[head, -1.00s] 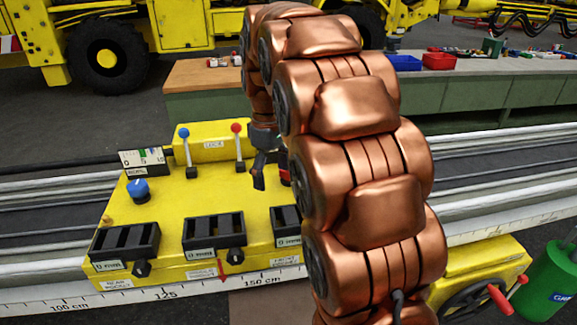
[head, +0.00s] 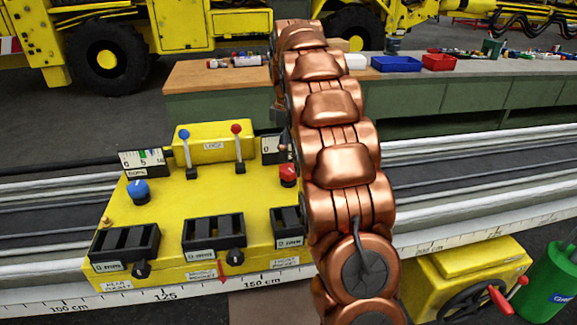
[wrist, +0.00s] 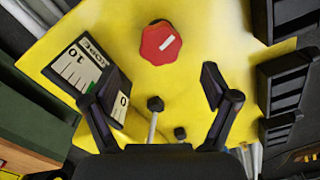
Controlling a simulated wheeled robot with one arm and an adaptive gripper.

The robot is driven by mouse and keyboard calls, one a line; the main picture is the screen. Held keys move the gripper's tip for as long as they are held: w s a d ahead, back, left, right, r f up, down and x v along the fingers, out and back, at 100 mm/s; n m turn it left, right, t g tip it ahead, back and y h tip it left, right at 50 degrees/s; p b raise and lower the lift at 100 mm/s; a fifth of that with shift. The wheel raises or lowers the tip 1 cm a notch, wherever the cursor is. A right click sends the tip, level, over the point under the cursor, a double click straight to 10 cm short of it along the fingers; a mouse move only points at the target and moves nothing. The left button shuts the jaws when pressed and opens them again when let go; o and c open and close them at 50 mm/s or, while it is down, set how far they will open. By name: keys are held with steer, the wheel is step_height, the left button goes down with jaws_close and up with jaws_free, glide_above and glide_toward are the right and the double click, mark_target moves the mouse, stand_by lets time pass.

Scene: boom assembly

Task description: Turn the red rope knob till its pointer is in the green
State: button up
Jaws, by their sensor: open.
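The red knob (head: 288,172) is on the right of the yellow panel, close to my arm. In the wrist view the red knob (wrist: 160,42) shows whole, with a white line on its top. My gripper (wrist: 158,78) is open and empty, its two fingers spread apart; the knob appears ahead of them and nothing touches it. A dial (wrist: 78,66) with a white scale sits left of the knob, partly behind the left finger. In the head view my arm hides the gripper and part of the right dial (head: 271,148).
The panel (head: 215,190) also bears a blue knob (head: 138,191), a left dial (head: 142,159) with a green patch, a blue-topped lever (head: 186,148) and a red-topped lever (head: 238,145). Slotted black boxes (head: 213,231) line its front. A workbench (head: 420,100) stands behind.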

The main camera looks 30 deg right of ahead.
mark_target(288, 168)
steer(key=shift+f+p, duration=0.65)
steer(key=shift+f, duration=2.5)
steer(key=c, duration=1.2)
steer(key=shift+o, duration=0.2)
